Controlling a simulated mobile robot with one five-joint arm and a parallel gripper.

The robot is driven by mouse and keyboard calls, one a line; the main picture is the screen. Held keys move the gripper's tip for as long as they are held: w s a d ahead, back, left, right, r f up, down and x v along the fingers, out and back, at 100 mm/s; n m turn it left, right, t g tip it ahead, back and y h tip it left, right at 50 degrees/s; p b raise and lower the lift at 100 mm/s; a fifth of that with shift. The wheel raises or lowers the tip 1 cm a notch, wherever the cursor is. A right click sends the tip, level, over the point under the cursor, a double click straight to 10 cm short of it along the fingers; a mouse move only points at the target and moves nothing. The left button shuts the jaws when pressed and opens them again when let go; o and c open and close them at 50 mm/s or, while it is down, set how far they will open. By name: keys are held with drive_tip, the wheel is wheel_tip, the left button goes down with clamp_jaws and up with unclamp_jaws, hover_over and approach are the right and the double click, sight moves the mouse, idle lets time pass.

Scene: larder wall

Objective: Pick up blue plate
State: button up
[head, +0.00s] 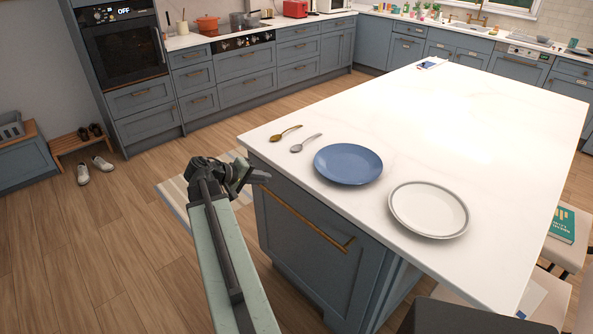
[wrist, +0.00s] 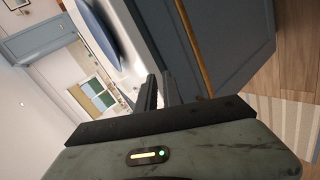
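The blue plate (head: 348,164) lies flat on the white island counter (head: 440,120), near its front left edge. Its blue edge also shows at the top of the wrist view (wrist: 96,28). My gripper (head: 262,177) is beside the island, left of the plate and apart from it, in front of the drawer side. In the wrist view, its two dark fingers (wrist: 158,88) stand close together with nothing visible held. I cannot tell how far apart their tips are.
A white plate (head: 429,209) with a grey rim lies right of the blue plate. A gold spoon (head: 286,133) and a silver spoon (head: 305,143) lie left of it. Stools stand at the island's right side. The floor left of the island is mostly free.

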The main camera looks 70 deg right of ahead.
sight(317, 166)
drive_tip(key=s+d+r+m+g, duration=0.1)
drive_tip(key=s+d+r+g, duration=0.1)
drive_tip(key=s+d, duration=0.4)
drive_tip(key=s+r, duration=0.1)
drive_tip(key=s, duration=0.2)
drive_tip(key=shift+s+g+h, duration=0.4)
drive_tip(key=shift+s+b, duration=0.1)
drive_tip(key=shift+b, duration=0.2)
drive_tip(key=b+x, duration=0.2)
drive_tip(key=x, duration=0.5)
drive_tip(key=shift+f+b, duration=0.15)
drive_tip(key=shift+b, duration=0.2)
drive_tip(key=shift+s+d, duration=0.1)
drive_tip(key=shift+d, duration=0.1)
clamp_jaws()
